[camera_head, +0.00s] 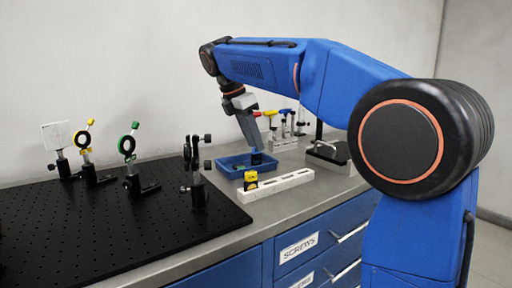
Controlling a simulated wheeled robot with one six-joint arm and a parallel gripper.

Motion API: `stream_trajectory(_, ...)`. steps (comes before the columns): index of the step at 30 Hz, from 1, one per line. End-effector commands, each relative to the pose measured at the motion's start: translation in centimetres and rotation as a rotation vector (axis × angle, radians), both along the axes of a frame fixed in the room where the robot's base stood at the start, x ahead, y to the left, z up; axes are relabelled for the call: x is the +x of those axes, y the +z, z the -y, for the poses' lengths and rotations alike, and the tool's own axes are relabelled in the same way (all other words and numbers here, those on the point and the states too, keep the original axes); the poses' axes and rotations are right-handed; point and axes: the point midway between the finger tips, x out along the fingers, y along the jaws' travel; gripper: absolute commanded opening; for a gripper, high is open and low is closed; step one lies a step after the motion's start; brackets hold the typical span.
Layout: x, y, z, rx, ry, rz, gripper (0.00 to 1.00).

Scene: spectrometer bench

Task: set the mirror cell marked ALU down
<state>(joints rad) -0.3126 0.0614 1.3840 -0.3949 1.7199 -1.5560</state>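A green piece (239,167) lies in the tray. A yellow-and-black cell (250,180) sits at the left end of the white slotted rack (287,183).
A black breadboard (100,230) on the left bears several posts with optics, the closest a dark mount (198,185). Several colour-handled drivers (285,120) stand in a holder behind. A grey-and-black device (328,155) is at the right. Bare grey bench (262,212) lies in front of the rack.

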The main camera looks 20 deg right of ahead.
Motion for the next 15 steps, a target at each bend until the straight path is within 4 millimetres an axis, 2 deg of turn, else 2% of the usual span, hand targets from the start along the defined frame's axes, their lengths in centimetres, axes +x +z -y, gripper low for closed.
stream_trajectory(9,-0.4,5.7,-2.4,0.001,0.002,0.003,0.30)
stream_trajectory(15,-0.7,7.9,-3.2,0.000,0.002,0.001,0.30)
